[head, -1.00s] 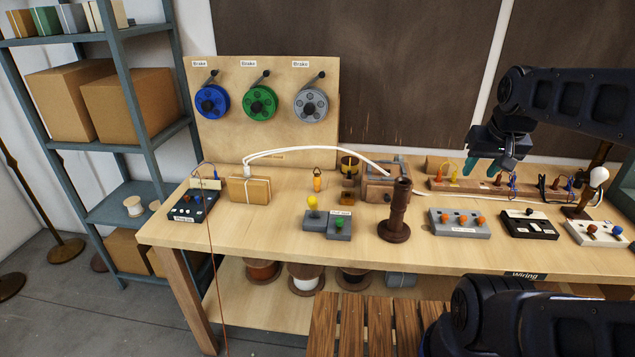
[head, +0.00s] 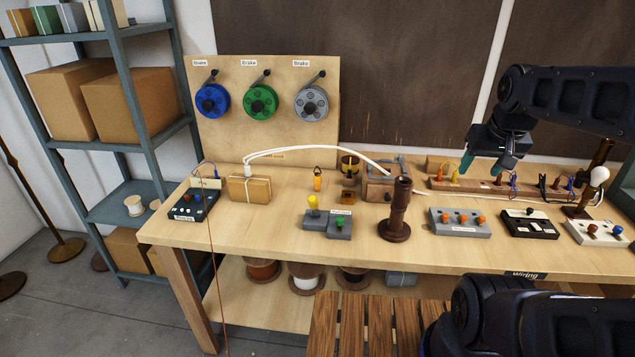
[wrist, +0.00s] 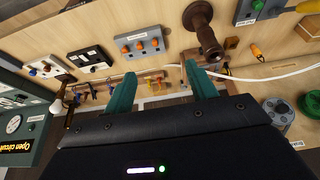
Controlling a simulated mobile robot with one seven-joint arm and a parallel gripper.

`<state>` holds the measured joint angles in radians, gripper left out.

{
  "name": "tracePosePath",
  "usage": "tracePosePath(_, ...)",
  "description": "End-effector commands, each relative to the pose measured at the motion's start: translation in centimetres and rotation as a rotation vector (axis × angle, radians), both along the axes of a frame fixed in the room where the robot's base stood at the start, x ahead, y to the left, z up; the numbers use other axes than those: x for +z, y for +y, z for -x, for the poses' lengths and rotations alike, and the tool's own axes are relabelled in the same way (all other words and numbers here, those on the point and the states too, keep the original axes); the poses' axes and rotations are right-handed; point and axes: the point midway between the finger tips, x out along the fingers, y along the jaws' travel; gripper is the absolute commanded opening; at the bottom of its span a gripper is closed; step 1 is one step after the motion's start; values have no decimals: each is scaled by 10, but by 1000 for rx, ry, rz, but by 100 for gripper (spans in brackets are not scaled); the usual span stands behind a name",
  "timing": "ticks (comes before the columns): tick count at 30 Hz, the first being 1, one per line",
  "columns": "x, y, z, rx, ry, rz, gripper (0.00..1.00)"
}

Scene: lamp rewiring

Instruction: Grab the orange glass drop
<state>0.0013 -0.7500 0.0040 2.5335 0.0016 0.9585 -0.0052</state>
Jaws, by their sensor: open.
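A small orange drop-shaped piece (head: 318,182) with a dark loop at its top stands on the workbench, left of the middle. It looks like the orange glass drop, though its material is hard to tell. It also shows in the wrist view (wrist: 257,53) at the upper right. My gripper (head: 484,163) is open and empty, with teal fingers, well to the right of the drop. In the wrist view the fingers (wrist: 160,76) are spread apart, with nothing held between them.
A dark wooden post (head: 397,215) and a wooden box (head: 383,186) stand between the drop and my gripper. A white cable (head: 320,150) arches behind the drop. A yellow-lever switch box (head: 315,220) sits in front. A rack (head: 475,187) with small coloured pieces lies below my gripper.

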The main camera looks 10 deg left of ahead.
Motion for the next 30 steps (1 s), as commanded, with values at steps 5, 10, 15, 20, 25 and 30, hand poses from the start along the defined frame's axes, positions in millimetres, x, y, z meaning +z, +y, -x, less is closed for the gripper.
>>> tracePosePath(5, 8, 9, -23, 63, 22, 20, 57)
tracePosePath(10, 19, 28, -64, 177, 55, 57, 57)
tracePosePath(15, 24, 52, -106, 294, 87, 95, 57)
tracePosePath(20, 23, 80, -146, 405, 115, 126, 57)
tracePosePath(25, 17, 115, -186, 525, 144, 159, 57)
tracePosePath(30, 5, 155, -224, 645, 172, 192, 57)
